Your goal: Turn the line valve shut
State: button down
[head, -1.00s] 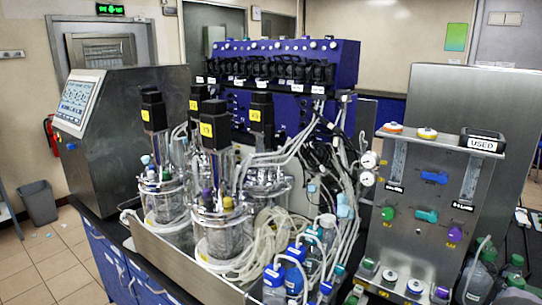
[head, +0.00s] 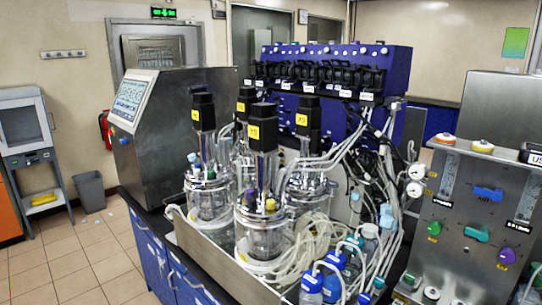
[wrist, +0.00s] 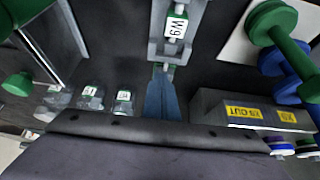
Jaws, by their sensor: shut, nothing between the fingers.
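A steel panel (head: 466,215) with coloured valve knobs stands at the right of the head view. It carries a blue handle (head: 488,194), a green knob (head: 434,228), a teal handle (head: 477,234) and a purple knob (head: 507,256). I cannot tell which one is the line valve, as the labels are too small. My gripper (wrist: 162,88) shows only in the wrist view, as narrow blue-grey fingers closed together and empty. Just beyond its tips is a grey bracket holding a small item labelled W9 (wrist: 178,27). No valve is visibly touched.
Glass bioreactor vessels (head: 262,232) with tangled tubing stand left of the panel. In the wrist view, a grey block with yellow labels (wrist: 245,112) lies right of the fingers, green and blue knobs (wrist: 275,20) are upper right, and green-capped bottles (wrist: 123,103) are left.

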jog(key=shift+w+a+b, duration=0.35)
jog(key=shift+w+b, duration=0.1)
jog(key=shift+b, duration=0.55)
jog(key=shift+w+a+r+b, duration=0.1)
jog(key=shift+w+b, duration=0.1)
jog(key=shift+b, duration=0.1)
jog(key=shift+s+a+b, duration=0.15)
jog(key=shift+a+b, duration=0.05)
jog(key=shift+b, duration=0.1)
jog(key=shift+s+a, duration=0.1)
jog(key=shift+a, duration=0.05)
notch_tip(320, 180, up, 6)
jog(key=p, duration=0.4)
dwell(0.3)
